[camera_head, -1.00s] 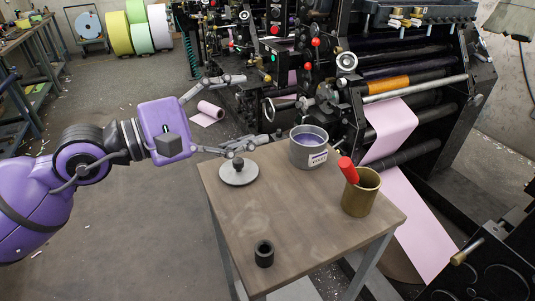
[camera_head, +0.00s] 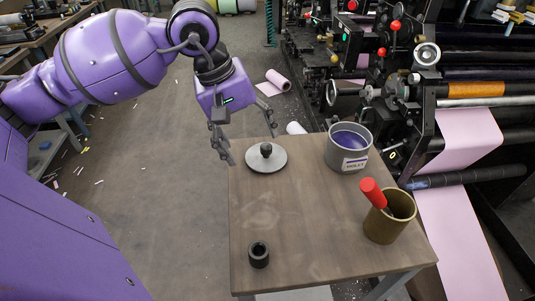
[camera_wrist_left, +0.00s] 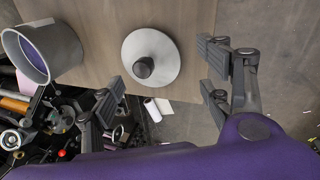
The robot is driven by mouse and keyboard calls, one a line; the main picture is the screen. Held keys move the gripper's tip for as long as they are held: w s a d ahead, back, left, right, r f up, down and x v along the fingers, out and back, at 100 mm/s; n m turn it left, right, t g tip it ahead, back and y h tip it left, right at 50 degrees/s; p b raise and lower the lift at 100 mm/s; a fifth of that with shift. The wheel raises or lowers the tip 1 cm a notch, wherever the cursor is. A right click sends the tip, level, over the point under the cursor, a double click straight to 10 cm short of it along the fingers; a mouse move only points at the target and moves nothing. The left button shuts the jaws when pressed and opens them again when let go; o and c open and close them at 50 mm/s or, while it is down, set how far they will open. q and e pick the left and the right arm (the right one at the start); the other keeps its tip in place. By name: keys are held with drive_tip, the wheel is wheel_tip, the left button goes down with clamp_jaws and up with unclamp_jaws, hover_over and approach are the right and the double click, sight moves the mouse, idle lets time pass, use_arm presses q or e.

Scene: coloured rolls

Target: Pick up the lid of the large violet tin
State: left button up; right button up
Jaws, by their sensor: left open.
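The lid (camera_head: 279,161) is a flat grey disc with a black knob (camera_head: 266,150), lying on the wooden table near its far left corner. It also shows in the left wrist view (camera_wrist_left: 165,68), where its knob (camera_wrist_left: 143,68) lies near the line between my fingers. The large tin (camera_head: 348,154) is grey metal, labelled VIOLET, uncovered with violet ink inside, to the right of the lid; the left wrist view shows it too (camera_wrist_left: 47,53). My left gripper (camera_head: 250,138) is open and empty, fingers pointing down, at the table's far left edge just beyond the lid, apart from the knob. My right gripper is not visible.
A brass pot (camera_head: 386,222) with a red-handled tool (camera_head: 372,193) stands at the table's right side. A small black ring-shaped piece (camera_head: 259,255) stands at the front left. The table (camera_head: 300,215) is clear in the middle. A printing press with pink paper stands behind and right.

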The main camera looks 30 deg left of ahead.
sight(261, 158)
use_arm(q)
drive_tip(key=x, duration=0.4)
drive_tip(key=shift+w+d+f, duration=0.1)
drive_tip(key=shift+w+d, duration=0.1)
drive_tip(key=shift+d, duration=0.05)
drive_tip(key=shift+s, duration=0.1)
drive_tip(key=c, duration=1.2)
